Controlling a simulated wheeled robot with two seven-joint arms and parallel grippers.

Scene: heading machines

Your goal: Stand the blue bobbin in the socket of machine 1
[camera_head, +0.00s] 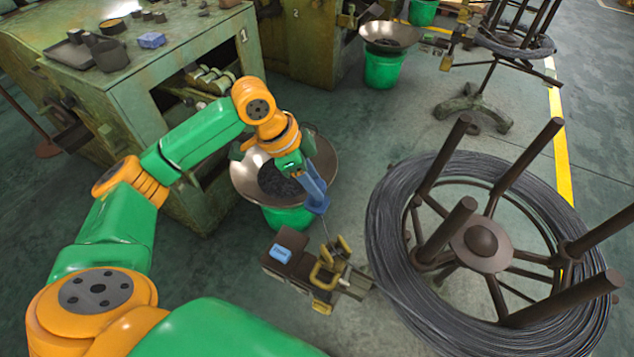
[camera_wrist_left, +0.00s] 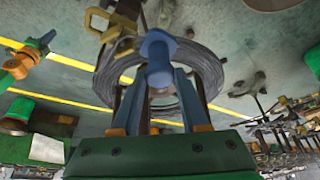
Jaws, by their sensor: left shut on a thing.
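My left gripper (camera_head: 316,200) is shut on the blue bobbin (camera_wrist_left: 158,60), which sits between the fingertips in the left wrist view. In the head view the bobbin shows small at the fingertips, over the floor in front of a bowl. Machine 1 (camera_head: 185,65) is the worn green cabinet at the upper left, marked with a 1. I cannot make out which part is its socket. The gripper is to the right of the machine and apart from it. In the left wrist view, my right gripper (camera_wrist_left: 43,40) shows small at the left edge; its jaws are unclear.
A metal bowl on a green bucket (camera_head: 290,218) stands beside the machine. A large wire coil on a spoked stand (camera_head: 480,240) fills the right. A box with yellow clamps (camera_head: 312,275) is below the gripper. Small parts and a blue block (camera_head: 151,40) lie on the machine top.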

